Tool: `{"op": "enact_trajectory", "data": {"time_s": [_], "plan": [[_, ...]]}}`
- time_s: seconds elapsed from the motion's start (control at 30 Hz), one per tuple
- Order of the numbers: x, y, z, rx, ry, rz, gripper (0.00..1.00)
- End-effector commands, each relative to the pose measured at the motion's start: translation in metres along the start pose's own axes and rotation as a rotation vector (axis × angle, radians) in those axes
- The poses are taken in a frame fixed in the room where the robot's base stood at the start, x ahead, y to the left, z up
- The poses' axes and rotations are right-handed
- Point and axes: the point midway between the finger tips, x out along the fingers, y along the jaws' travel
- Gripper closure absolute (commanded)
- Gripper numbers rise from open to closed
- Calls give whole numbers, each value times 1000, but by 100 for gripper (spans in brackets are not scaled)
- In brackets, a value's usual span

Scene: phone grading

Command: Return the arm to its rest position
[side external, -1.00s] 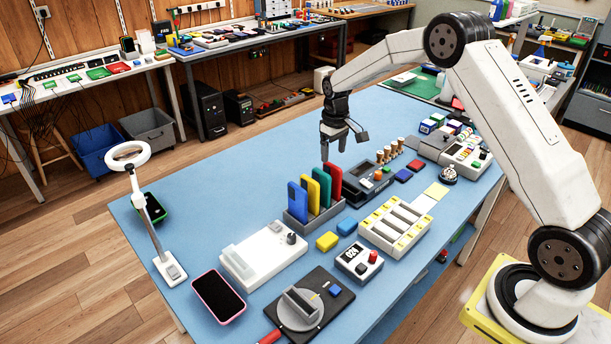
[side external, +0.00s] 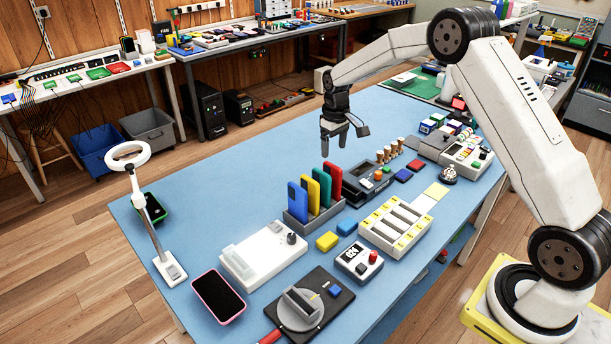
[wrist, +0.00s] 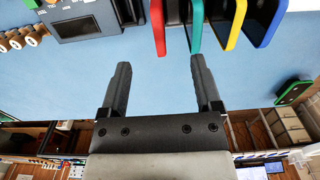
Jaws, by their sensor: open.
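My gripper (side external: 341,143) is open and empty above the far part of the blue table, a little behind the phone rack. In the wrist view my gripper (wrist: 159,78) shows its two fingers apart with only blue tabletop between them. The rack (side external: 298,222) holds upright phones: a blue phone (side external: 297,200), a yellow phone (side external: 312,195), a green phone (side external: 324,188) and a red phone (side external: 335,180). In the wrist view the red phone (wrist: 157,27) and green phone (wrist: 196,25) lie ahead of the fingertips, apart from them.
A ring lamp (side external: 128,155) stands at the table's left edge. A pink-framed phone (side external: 218,297) lies flat at the front left. A slotted tray (side external: 396,226), a dark device (side external: 366,184) and a bell (side external: 449,174) stand right of the rack. The table left of my gripper is clear.

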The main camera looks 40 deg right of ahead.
Motion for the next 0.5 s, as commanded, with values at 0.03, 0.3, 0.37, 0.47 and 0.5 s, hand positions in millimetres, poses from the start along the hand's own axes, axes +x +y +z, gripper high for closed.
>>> {"op": "enact_trajectory", "data": {"time_s": [0.03, 0.3, 0.37, 0.47, 0.5], "plan": [[-1, -2, 1, -1, 2, 0, 18], [-12, -23, 21, -2, 28, 6, 18], [-15, -30, 29, -3, 38, 8, 18], [-20, -43, 46, -2, 56, 10, 18], [-22, -49, 52, -3, 64, 11, 18]]}}
